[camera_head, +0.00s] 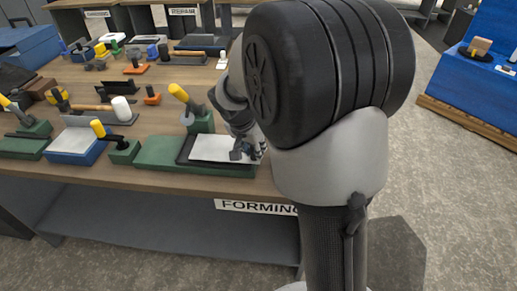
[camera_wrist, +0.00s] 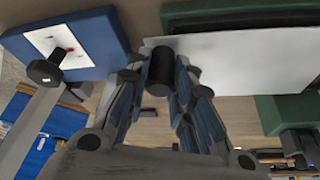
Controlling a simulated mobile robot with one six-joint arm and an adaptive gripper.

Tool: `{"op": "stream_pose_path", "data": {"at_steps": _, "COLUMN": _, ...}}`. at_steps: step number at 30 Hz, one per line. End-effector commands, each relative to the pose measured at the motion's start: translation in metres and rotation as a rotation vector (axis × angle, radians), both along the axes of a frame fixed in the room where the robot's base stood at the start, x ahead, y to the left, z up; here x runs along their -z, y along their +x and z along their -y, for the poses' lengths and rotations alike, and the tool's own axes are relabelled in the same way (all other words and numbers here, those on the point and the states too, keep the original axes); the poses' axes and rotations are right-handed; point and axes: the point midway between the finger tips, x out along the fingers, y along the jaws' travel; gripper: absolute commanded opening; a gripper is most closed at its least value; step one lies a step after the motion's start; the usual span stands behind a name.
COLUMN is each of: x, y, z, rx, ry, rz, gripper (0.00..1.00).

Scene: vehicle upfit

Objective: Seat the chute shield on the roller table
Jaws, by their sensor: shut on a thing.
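My gripper (camera_head: 246,152) is low over the right end of a green fixture on the wooden bench. In the wrist view its fingers (camera_wrist: 164,92) are closed around a dark upright cylinder (camera_wrist: 161,65). A flat white sheet (camera_head: 222,148) lies in a dark frame (camera_head: 184,152) on the green base (camera_head: 157,152). The sheet also shows beside the fingers in the wrist view (camera_wrist: 245,58). I cannot tell whether the cylinder is fixed to the sheet, or which part is the chute shield or roller table. My arm hides the fixture's right side.
A yellow-handled tool (camera_head: 180,94) stands on a green block behind the sheet. A blue block (camera_head: 72,150) with a white top and other green blocks are to the left. Mallets and small parts crowd the bench (camera_head: 65,178). Open floor (camera_head: 455,215) lies to the right.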

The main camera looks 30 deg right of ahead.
Motion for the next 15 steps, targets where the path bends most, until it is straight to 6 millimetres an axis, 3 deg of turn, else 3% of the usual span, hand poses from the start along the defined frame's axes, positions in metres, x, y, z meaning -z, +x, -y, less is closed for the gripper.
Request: {"op": "stream_pose_path", "data": {"at_steps": 15, "x": 0.000, "y": 0.017, "z": -0.025, "rx": 0.001, "ry": 0.000, "rz": 0.002, "gripper": 0.00}}
